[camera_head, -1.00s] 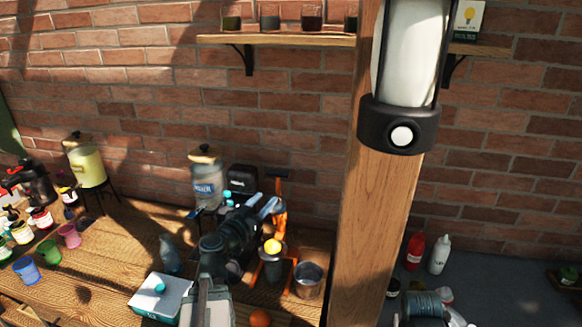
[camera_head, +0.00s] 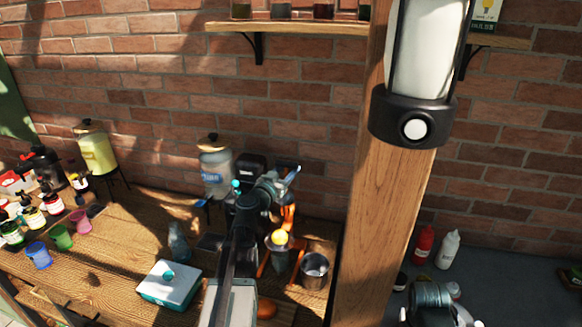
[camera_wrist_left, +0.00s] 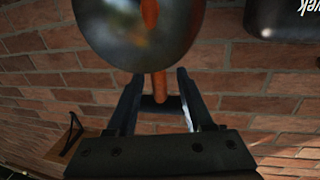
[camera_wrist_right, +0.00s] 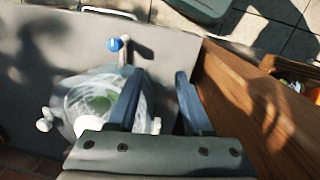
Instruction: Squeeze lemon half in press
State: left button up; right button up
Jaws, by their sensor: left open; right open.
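The orange press (camera_head: 289,217) stands at the back of the wooden table, with a yellow lemon half (camera_head: 279,238) showing at its cup. My left gripper (camera_head: 289,177) is open at the top of the press, covering its handle in the head view. In the left wrist view, the press's orange bar (camera_wrist_left: 160,86) shows between the open fingers, and a shiny metal dome (camera_wrist_left: 140,35) fills the top; I cannot tell whether the fingers touch the bar. My right gripper (camera_wrist_right: 160,88) is open and empty over the grey counter.
A metal cup (camera_head: 314,268) stands right of the press. A wooden post (camera_head: 375,220) rises beyond it. A glass dispenser (camera_head: 214,175) and dark box stand behind my left arm. A white-and-teal box (camera_head: 168,285) lies left. A clear container (camera_wrist_right: 85,100) is beneath my right gripper.

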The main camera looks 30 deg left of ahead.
pick_arm(q)
jog(key=shift+w, duration=1.35)
grip_shut()
dwell(0.5)
